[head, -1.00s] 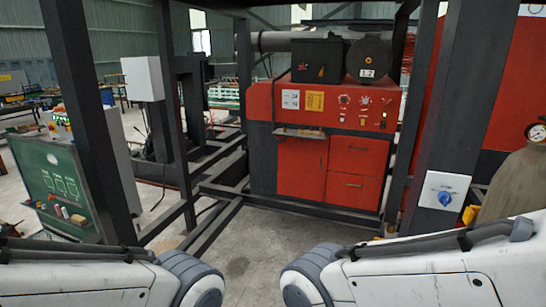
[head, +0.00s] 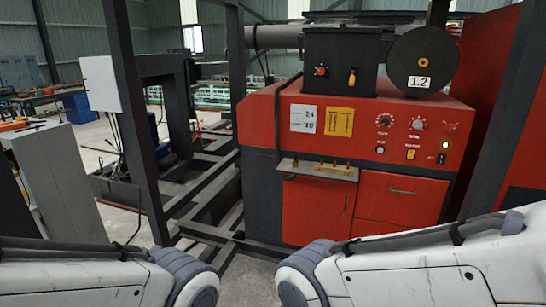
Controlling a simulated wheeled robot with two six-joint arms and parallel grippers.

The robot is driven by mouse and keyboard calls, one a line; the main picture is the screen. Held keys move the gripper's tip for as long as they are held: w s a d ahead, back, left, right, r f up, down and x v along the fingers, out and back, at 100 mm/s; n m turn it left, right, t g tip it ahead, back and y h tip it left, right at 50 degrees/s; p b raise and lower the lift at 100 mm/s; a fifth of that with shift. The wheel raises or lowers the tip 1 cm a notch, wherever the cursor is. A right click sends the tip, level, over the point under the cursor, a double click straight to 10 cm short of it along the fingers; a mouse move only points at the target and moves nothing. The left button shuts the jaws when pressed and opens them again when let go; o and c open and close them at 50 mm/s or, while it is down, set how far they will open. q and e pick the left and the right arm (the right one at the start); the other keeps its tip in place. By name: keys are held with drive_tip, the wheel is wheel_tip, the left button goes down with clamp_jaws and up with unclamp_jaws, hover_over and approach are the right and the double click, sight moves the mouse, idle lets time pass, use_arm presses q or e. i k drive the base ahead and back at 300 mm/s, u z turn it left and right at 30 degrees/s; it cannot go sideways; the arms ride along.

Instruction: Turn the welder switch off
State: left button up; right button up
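A red machine (head: 262,130) with a sloped control panel stands ahead, right of centre. Its panel carries two round dials (head: 384,121), a lit lamp (head: 444,144), a small yellow switch (head: 410,154) and a small black switch (head: 441,158). A black box (head: 338,48) on top has a red knob and a yellow lever. I cannot tell which of these is the welder switch. Parts of both my arms show at the bottom corners, well in front of the machine. Neither gripper is in view.
Dark steel frame posts stand at left (head: 140,120) and at the right edge. Low dark beams (head: 205,190) cross the floor left of the machine. A white box (head: 100,84) hangs on the left post. A grey cabinet (head: 62,165) stands at left.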

sight(449, 128)
drive_tip(key=i, duration=2.85)
drive_tip(key=u, duration=1.1)
drive_tip(key=i, duration=0.3)
drive_tip(key=z, duration=3.6)
drive_tip(key=k, duration=0.3)
drive_tip(key=z, duration=0.1)
